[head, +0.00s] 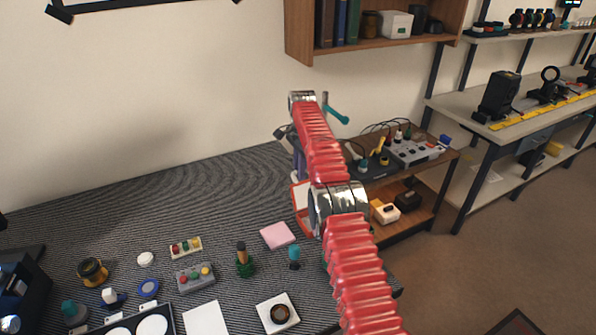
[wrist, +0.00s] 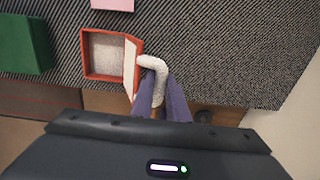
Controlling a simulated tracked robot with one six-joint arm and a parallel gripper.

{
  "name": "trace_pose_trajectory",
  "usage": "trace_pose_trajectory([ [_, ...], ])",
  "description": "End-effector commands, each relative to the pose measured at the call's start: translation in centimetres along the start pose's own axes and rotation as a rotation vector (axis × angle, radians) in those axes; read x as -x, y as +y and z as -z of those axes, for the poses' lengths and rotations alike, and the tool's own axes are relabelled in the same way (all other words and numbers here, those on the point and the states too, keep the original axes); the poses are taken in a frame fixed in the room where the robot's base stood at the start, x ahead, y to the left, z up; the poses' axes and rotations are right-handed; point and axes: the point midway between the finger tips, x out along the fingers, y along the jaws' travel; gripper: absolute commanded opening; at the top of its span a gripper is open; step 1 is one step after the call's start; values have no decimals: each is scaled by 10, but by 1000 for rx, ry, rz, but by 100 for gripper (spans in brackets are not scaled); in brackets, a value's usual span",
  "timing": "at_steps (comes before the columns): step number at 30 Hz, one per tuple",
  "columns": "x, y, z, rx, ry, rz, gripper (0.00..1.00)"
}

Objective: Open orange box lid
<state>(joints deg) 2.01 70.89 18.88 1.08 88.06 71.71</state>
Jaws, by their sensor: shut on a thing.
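The orange box (wrist: 88,68) sits on the dark striped mat in the wrist view, with its pale inside showing. Its lid (wrist: 131,66) stands raised along the box's right side, so the box is open. In the head view the orange box (head: 299,196) shows only in part behind my red-sleeved arm, and my gripper (head: 296,176) is mostly hidden there.
A green box (wrist: 24,45) stands left of the orange box in the wrist view. A pink pad (head: 278,235) lies nearby on the mat. Several small parts lie further left. A wooden side table (head: 420,175) with electronics stands beyond the mat's edge.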

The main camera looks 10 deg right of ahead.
Motion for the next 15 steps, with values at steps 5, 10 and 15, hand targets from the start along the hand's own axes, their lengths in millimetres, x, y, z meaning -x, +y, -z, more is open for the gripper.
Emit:
trace_pose_trajectory([
  [5, 8, -3, 7, -2, 15, 19, 0],
  [10, 8, -3, 6, -1, 15, 19, 0],
  [15, 7, -3, 4, 1, 12, 16, 24],
])
